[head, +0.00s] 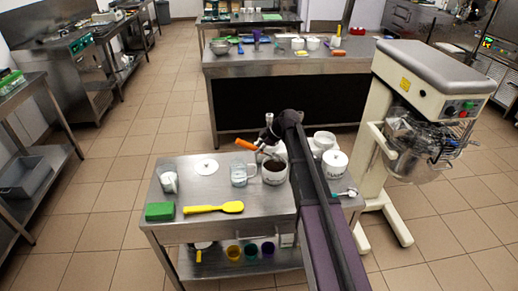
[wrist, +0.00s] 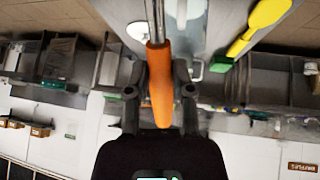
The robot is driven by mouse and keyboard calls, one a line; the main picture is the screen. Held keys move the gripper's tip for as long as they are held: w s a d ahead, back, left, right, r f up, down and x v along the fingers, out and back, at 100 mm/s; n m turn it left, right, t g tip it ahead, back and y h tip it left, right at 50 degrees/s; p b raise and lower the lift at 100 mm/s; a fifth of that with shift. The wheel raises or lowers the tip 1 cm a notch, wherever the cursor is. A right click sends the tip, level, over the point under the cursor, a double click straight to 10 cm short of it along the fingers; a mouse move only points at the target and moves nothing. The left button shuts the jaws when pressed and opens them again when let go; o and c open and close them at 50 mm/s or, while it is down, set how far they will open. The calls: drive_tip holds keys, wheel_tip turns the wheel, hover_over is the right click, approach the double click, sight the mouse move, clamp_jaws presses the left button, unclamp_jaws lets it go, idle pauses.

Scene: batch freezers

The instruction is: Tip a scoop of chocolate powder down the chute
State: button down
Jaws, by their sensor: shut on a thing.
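My gripper (wrist: 160,88) is shut on the orange handle of a scoop (wrist: 159,80), which shows between the two fingers in the wrist view. The scoop's metal shaft runs up to the picture's top edge there. In the head view the orange handle (head: 246,144) is above the steel table, by the end of my arm. I cannot make out a chute in either view.
The steel table (head: 225,221) also holds a glass jug (head: 239,174), a white lid (head: 207,167), a yellow spatula (head: 214,207), a green block (head: 160,211) and a white sugar pot (head: 333,164). A large mixer (head: 430,75) stands at the right. Open floor lies left.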

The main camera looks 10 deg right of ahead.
sight(264, 153)
drive_tip(key=f+b, duration=0.1)
drive_tip(key=d+f+b, duration=0.1)
drive_tip(key=f+b, duration=0.1)
drive_tip(key=f, duration=0.1)
drive_tip(key=shift+d+b, duration=0.25)
drive_tip(key=shift+b, duration=0.15)
drive_tip(key=shift+a+f+h+p, duration=0.25)
drive_tip(key=shift+a+h+p, duration=0.1)
drive_tip(key=shift+h, duration=0.15)
drive_tip(key=shift+a+r+p, duration=0.1)
drive_tip(key=shift+r+p, duration=2.1)
drive_tip(key=shift+r, duration=0.05)
drive_tip(key=shift+a+r+h+p, duration=0.2)
drive_tip(key=shift+a+h+p, duration=0.2)
drive_tip(key=shift+h+p, duration=0.3)
drive_tip(key=shift+a+r+h+p, duration=0.2)
drive_tip(key=shift+a+h+p, duration=0.2)
drive_tip(key=shift+h+p, duration=0.3)
drive_tip(key=shift+a+h, duration=0.15)
drive_tip(key=shift+h, duration=0.35)
